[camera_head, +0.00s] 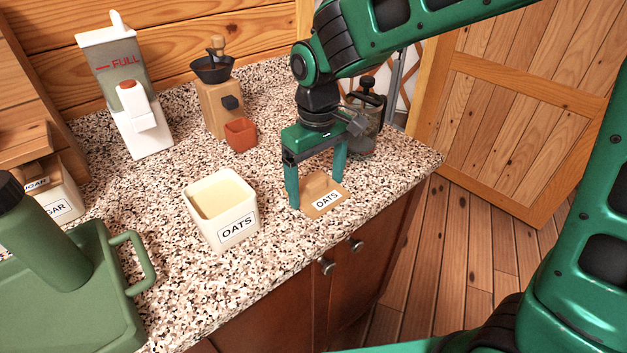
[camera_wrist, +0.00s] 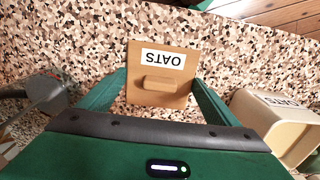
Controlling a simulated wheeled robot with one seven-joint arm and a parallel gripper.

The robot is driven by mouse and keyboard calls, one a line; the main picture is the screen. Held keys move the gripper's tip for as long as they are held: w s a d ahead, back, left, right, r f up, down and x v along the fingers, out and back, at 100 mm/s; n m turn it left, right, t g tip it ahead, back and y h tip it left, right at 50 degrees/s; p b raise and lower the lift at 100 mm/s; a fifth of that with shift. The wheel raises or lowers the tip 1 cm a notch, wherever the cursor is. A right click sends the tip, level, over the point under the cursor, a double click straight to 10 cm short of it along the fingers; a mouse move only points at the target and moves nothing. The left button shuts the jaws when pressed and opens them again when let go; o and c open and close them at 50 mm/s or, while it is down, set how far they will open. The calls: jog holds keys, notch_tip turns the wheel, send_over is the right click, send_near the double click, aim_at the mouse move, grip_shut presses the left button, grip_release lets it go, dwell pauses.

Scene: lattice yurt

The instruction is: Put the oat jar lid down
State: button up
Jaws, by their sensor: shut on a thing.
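The oat jar lid (camera_head: 322,199) is a flat, square, tan lid with an OATS label and a raised grip. It is at or just above the speckled counter near its front edge; a small gap below I cannot rule out. My gripper (camera_head: 318,190) points down and is shut on the lid, one finger at each side. In the wrist view the lid (camera_wrist: 158,98) sits between the fingers, its label upside down. The oat jar (camera_head: 233,232), cream and labelled OATS, stands open just left of my gripper, with pale contents.
A dark lidded container (camera_head: 367,125) is behind my gripper. A white dispenser (camera_head: 135,100) stands back left, a green canister (camera_head: 75,290) front left. Counter right of the lid is clear.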

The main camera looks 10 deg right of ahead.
aim_at(318, 181)
jog(key=o, duration=0.9)
jog(key=shift+o, duration=0.2)
notch_tip(318, 181, up, 12)
jog(key=shift+d+r, duration=0.1)
